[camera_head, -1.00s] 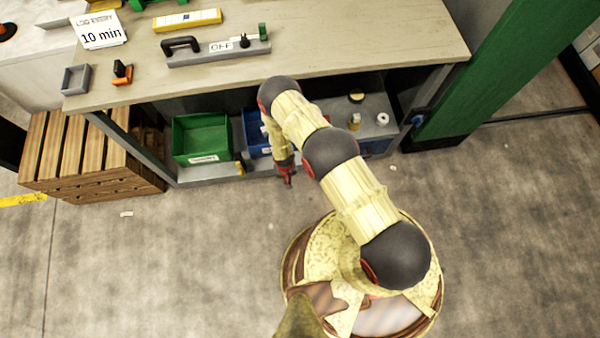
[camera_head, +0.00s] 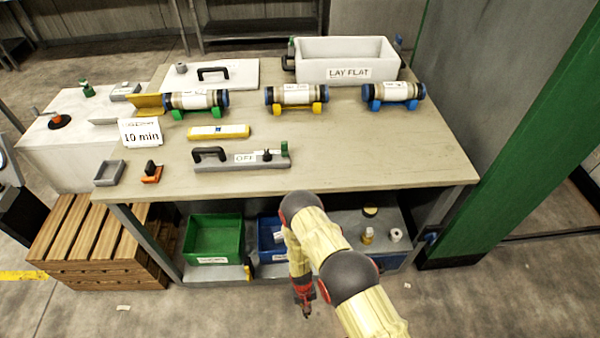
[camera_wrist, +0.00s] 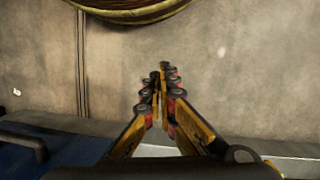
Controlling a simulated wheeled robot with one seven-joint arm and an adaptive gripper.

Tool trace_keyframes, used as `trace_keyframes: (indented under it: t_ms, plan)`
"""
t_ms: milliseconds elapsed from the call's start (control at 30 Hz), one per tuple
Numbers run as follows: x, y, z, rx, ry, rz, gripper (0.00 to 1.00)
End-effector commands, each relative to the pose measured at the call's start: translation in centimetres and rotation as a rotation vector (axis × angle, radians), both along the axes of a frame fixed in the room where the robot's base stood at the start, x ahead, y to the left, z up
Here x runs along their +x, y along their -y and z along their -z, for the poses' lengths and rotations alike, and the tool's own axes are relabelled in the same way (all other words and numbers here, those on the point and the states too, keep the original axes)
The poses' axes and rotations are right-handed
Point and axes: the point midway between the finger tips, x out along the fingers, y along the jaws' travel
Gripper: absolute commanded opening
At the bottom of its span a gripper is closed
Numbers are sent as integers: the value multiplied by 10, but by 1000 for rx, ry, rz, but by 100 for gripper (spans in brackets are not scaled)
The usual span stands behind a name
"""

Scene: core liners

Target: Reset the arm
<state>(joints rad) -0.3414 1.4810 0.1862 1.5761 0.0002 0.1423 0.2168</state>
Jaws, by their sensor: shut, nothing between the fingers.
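My gripper (camera_head: 304,308) hangs low in front of the bench, pointing down toward the floor, at the end of my folded arm. In the wrist view my gripper (camera_wrist: 161,75) has its fingers together at the tips, with nothing between them. The arm bends over in front of the lower shelf and partly hides the blue bin (camera_head: 270,236) behind it. The gripper touches nothing that I can see.
The bench (camera_head: 390,170) holds three cylinders (camera_head: 197,100) on coloured cradles, a white "LAY FLAT" tray (camera_head: 347,73), and a grey bar with a handle (camera_head: 240,160). A green bin (camera_head: 213,239) stands on the lower shelf. A wooden pallet stack (camera_head: 90,245) stands left. A green post (camera_head: 500,140) rises right. Floor in front is open.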

Motion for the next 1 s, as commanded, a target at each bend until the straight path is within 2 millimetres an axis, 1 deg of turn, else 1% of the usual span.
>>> trace_keyframes:
  t_ms: [133,233,267,367,400,467,500,567,700,767,867,900,967,1000]
  plan:
    - [0,0,0,1,-2,-6,0]
    - [-10,4,-3,-9,-42,-23,0]
    - [-17,6,-4,-14,-62,-29,0]
    - [-45,16,-12,-33,-135,-46,0]
    - [-58,20,-16,-41,-168,-51,0]
    - [-75,27,-26,-53,-217,-61,0]
    - [-80,29,-39,-58,-245,-71,0]
    - [-81,29,-60,-63,-271,-79,0]
    - [-74,29,-102,-62,-301,-90,0]
    - [-69,28,-122,-61,-307,-92,0]
    - [-55,26,-160,-55,-307,-93,0]
    - [-50,26,-178,-51,-306,-95,0]
    - [-41,26,-205,-46,-300,-94,0]
    - [-35,26,-223,-42,-295,-93,0]
